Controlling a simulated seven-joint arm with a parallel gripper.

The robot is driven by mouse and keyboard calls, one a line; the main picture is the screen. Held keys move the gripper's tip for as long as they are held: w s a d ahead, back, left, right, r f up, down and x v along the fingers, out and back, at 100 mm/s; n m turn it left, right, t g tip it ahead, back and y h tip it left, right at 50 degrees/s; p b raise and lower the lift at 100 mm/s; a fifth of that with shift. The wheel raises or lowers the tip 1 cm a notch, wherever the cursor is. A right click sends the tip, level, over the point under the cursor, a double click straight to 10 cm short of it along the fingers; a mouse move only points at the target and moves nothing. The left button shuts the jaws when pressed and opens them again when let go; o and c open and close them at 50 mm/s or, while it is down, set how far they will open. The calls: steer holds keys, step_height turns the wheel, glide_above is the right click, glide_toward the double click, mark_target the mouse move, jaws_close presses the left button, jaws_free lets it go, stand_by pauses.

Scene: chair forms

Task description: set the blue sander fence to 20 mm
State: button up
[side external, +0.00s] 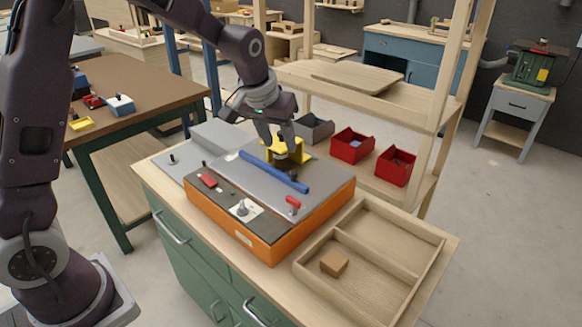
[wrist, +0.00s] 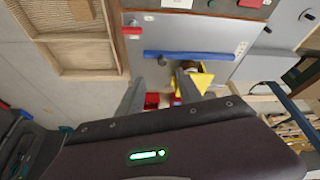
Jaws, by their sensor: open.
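The blue fence (side external: 273,172) is a long bar lying across the grey top plate of the orange-sided sander (side external: 275,235). In the wrist view the fence (wrist: 188,55) runs sideways just beyond my fingertips. My gripper (side external: 278,146) is open, with its fingers apart beside the fence's far side in the side view. In the wrist view, my gripper (wrist: 160,80) has nothing visible between its fingertips. A yellow part (side external: 296,151) with a dark piece stands close to the fingers and partly behind them. I cannot make out a scale reading.
A red clamp-like lever (side external: 293,201) and a white plate with a knob (side external: 243,209) are on the sander. A wooden tray (side external: 362,290) with a small brown block (side external: 334,263) lies at right. Two red bins (side external: 352,143) and a grey bin (side external: 314,128) stand behind.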

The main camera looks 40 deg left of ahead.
mark_target(294, 172)
steer(key=x, duration=0.4)
steer(key=w+x, duration=0.1)
steer(key=x, duration=0.8)
steer(key=shift+w+a+r, duration=0.1)
steer(key=shift+w+a, duration=0.2)
steer(key=shift+a, duration=0.05)
steer(key=shift+c, duration=0.4)
jaws_close()
